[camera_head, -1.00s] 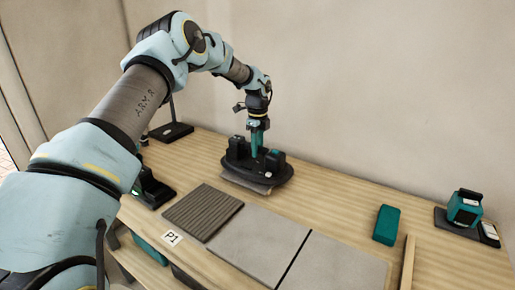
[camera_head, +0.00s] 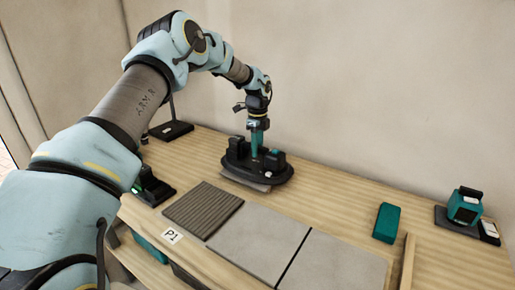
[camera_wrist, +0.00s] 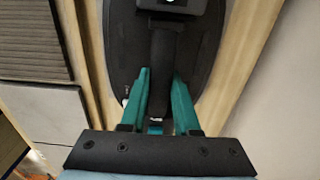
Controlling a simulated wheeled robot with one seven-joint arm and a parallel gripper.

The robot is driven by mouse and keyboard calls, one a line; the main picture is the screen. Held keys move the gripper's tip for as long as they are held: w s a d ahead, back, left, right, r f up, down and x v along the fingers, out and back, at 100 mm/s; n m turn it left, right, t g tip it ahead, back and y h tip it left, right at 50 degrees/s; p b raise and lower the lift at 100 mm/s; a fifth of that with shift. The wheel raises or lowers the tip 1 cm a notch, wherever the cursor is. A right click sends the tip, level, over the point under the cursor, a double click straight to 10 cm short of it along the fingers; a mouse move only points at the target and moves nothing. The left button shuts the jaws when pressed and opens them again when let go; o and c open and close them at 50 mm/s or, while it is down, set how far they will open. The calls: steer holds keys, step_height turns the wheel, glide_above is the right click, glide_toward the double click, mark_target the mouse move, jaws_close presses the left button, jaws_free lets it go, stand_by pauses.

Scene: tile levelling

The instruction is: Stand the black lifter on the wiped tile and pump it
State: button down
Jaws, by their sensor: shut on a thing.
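The black lifter (camera_head: 282,176) has an oval base and stands upright at the back of the wooden bench. A grey slab (camera_head: 247,184) shows under its front edge. My gripper (camera_head: 256,152) comes down from above and is shut on the lifter's handle. In the wrist view the teal fingers of my gripper (camera_wrist: 162,85) lie on either side of the black handle (camera_wrist: 163,60). Two plain grey tiles (camera_head: 258,238) and (camera_head: 335,265) and a ribbed dark tile (camera_head: 203,210) lie in a row in front. I cannot tell which tile is wiped.
A teal block (camera_head: 386,223) lies right of the tiles, near a wooden strip (camera_head: 408,262). A teal device (camera_head: 465,207) stands on a dark pad at the far right. A black stand (camera_head: 171,130) is at the back left. The bench between lifter and teal block is clear.

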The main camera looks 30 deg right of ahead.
steer(key=c, duration=0.6)
jaws_free()
steer(key=shift+o, duration=0.2)
steer(key=shift+f, duration=0.1)
step_height(320, 180, up, 11)
steer(key=b, duration=0.2)
steer(key=shift+b, duration=0.4)
